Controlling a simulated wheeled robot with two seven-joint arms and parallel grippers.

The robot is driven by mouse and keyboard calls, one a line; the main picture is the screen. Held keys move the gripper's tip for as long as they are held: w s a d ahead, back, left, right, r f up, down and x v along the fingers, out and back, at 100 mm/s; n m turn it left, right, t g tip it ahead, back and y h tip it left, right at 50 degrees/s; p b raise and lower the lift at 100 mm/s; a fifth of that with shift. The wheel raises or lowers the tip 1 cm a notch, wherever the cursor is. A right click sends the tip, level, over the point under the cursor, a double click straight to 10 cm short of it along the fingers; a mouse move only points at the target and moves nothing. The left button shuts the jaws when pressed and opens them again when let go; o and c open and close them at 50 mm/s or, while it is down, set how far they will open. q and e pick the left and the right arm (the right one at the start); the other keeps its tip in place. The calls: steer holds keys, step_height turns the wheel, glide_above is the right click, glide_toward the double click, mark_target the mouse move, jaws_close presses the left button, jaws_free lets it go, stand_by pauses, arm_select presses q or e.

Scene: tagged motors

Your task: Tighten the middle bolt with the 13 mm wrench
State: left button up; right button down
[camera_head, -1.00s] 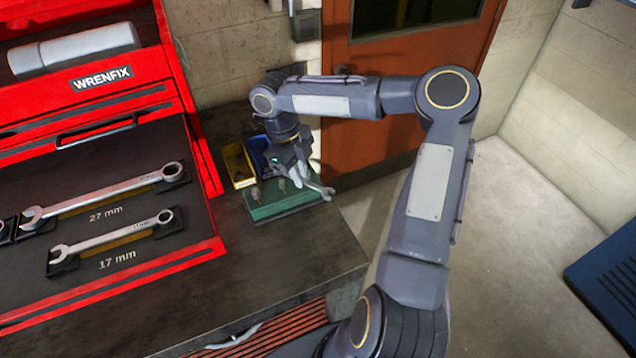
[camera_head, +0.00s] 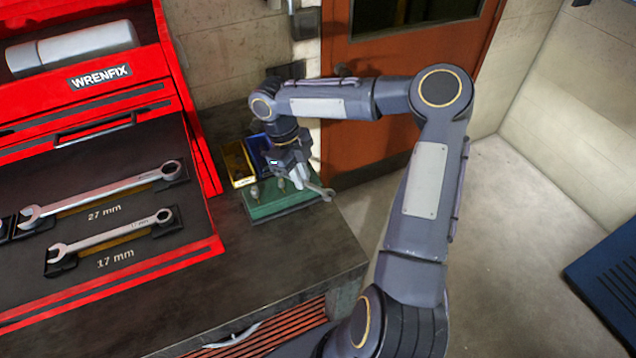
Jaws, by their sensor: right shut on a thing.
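My right gripper (camera_head: 292,176) reaches down over the green block (camera_head: 283,209) at the bench's far right corner. It is shut on a small wrench (camera_head: 320,189), whose open end sticks out to the right past the gripper. The bolts (camera_head: 255,191) stand up from the green block; one shows left of the gripper and another (camera_head: 281,184) close by it. The gripper and wrench partly hide the bolts, so I cannot tell whether the wrench is seated on the middle one. The size mark on the held wrench cannot be read. My left gripper is not in view.
A yellow bin (camera_head: 239,165) and a blue bin (camera_head: 258,152) stand behind the green block. A red toolbox (camera_head: 90,135) at left holds the 27 mm wrench (camera_head: 100,194) and the 17 mm wrench (camera_head: 110,235). The bench top (camera_head: 285,270) in front is clear.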

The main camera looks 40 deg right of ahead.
steer(key=shift+f, duration=0.85)
steer(key=shift+d, duration=0.1)
steer(key=shift+d, duration=0.1)
steer(key=shift+w+a, duration=0.1)
steer(key=shift+a, duration=0.1)
stand_by(0.3)
steer(key=shift+d, duration=0.15)
steer(key=shift+f, duration=0.25)
steer(key=shift+f, duration=0.55)
